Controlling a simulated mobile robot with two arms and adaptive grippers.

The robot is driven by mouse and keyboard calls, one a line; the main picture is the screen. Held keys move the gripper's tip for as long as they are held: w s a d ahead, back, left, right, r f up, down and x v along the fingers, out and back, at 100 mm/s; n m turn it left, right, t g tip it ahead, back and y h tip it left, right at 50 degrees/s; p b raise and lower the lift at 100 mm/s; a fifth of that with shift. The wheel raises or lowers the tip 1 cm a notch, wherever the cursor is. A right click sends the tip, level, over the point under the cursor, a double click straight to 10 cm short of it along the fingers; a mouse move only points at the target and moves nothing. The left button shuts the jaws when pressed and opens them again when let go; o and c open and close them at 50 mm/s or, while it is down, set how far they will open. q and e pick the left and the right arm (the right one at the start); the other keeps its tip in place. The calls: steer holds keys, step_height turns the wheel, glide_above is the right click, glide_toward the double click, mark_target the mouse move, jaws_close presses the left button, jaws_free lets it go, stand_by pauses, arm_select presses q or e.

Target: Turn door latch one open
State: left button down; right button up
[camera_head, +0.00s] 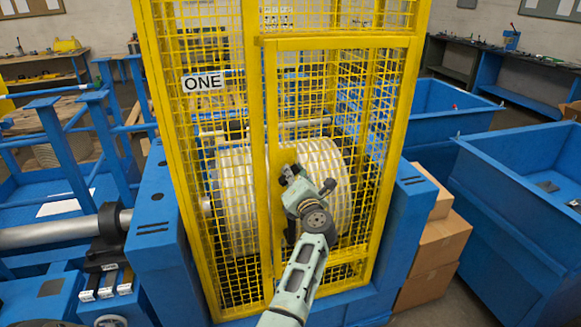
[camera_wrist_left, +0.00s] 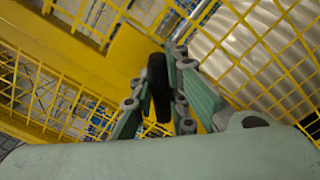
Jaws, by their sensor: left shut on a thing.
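The yellow mesh cage (camera_head: 241,100) carries a sign (camera_head: 203,82) reading ONE. Its mesh door (camera_head: 272,110) is on the right part of the front; I cannot tell whether it stands slightly ajar. A yellow latch plate (camera_head: 284,156) is at the door's left edge. My left gripper (camera_head: 289,174) is at this plate, in front of the door. In the left wrist view the black latch handle (camera_wrist_left: 158,85) stands between the fingers of my left gripper (camera_wrist_left: 160,105), which are shut on it. In the head view the gripper mostly hides the handle.
A large pale ribbed drum (camera_head: 232,190) is behind the mesh. Blue bins (camera_head: 520,160) and cardboard boxes (camera_head: 440,243) stand to the right. Blue frames and a grey roller (camera_head: 50,234) are to the left. Blue machine blocks flank the cage.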

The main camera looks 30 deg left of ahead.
arm_select(q)
steer(key=m+p, duration=0.3)
steer(key=m, duration=0.2)
steer(key=shift+d+m+p, duration=0.1)
steer(key=shift+m+p, duration=0.2)
steer(key=shift+p, duration=0.05)
steer(key=shift+w+f+m+p, duration=0.15)
steer(key=shift+m+p, duration=0.15)
steer(key=shift+m, duration=0.35)
steer(key=shift+s+f+m+p, duration=0.1)
steer(key=shift+m+p, duration=0.15)
steer(key=shift+m, duration=0.8)
steer(key=c, duration=1.7)
jaws_free()
